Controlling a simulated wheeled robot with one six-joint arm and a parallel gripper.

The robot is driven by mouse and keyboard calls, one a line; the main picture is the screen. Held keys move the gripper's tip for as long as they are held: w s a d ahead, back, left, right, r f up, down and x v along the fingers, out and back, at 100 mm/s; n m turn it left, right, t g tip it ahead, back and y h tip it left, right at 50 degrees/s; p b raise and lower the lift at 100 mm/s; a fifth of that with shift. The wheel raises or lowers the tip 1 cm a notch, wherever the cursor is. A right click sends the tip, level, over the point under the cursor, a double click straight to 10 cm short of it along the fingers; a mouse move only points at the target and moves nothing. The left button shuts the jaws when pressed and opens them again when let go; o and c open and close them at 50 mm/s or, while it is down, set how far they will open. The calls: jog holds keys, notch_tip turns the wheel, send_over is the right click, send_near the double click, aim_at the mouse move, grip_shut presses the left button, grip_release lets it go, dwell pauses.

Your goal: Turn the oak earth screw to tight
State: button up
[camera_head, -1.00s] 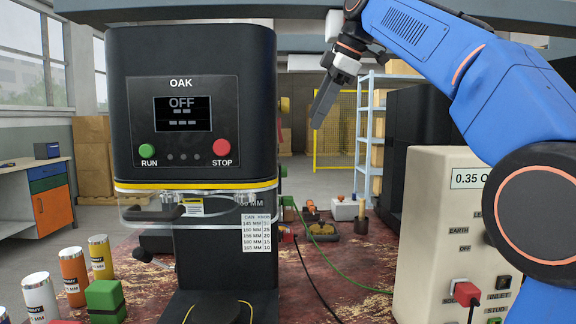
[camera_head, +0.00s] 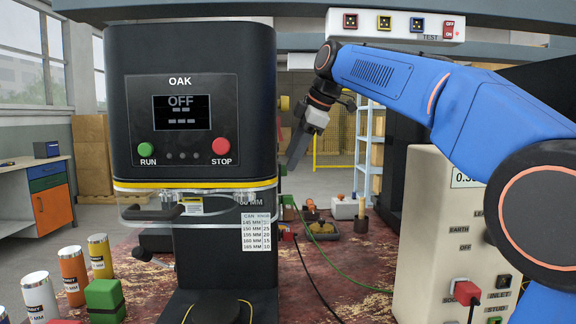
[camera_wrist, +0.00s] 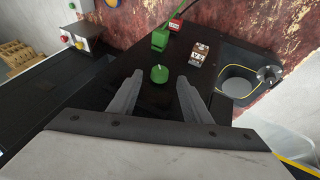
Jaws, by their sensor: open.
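The black OAK machine (camera_head: 190,80) stands left of centre in the head view, its display reading OFF. In the wrist view a round green knob (camera_wrist: 159,74), which looks like the earth screw, sits on the machine's dark side face. A small marked plate (camera_wrist: 199,54) is beside it, too small to read. My gripper (camera_head: 293,160) is at the machine's right side in the head view, pointing down. In the wrist view its two fingers (camera_wrist: 157,98) are apart and empty, with the knob ahead between their tips, not touched. The screw's tightness cannot be told.
Green (camera_wrist: 160,38) and red (camera_wrist: 175,24) plugs sit beyond the knob. A green cable (camera_head: 325,262) runs across the worn red floor to the right. A cream meter box (camera_head: 440,220) stands at right. A TEST box (camera_head: 397,25) hangs overhead. Cans stand at left.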

aim_at(283, 170)
jog(key=shift+x, duration=1.9)
jog(key=c, duration=1)
jog(key=shift+c, duration=0.2)
jog(key=shift+w, duration=0.1)
jog(key=shift+w+r+m+g, duration=0.1)
jog(key=shift+w+m+g, duration=0.1)
jog(key=shift+g, duration=0.75)
jog(key=shift+w+f+m+g, duration=0.1)
jog(key=shift+m+g, duration=0.1)
jog(key=shift+g, duration=0.7)
jog(key=shift+w+r+m+g, duration=0.1)
jog(key=shift+w+m+g, duration=0.1)
jog(key=shift+g, duration=0.75)
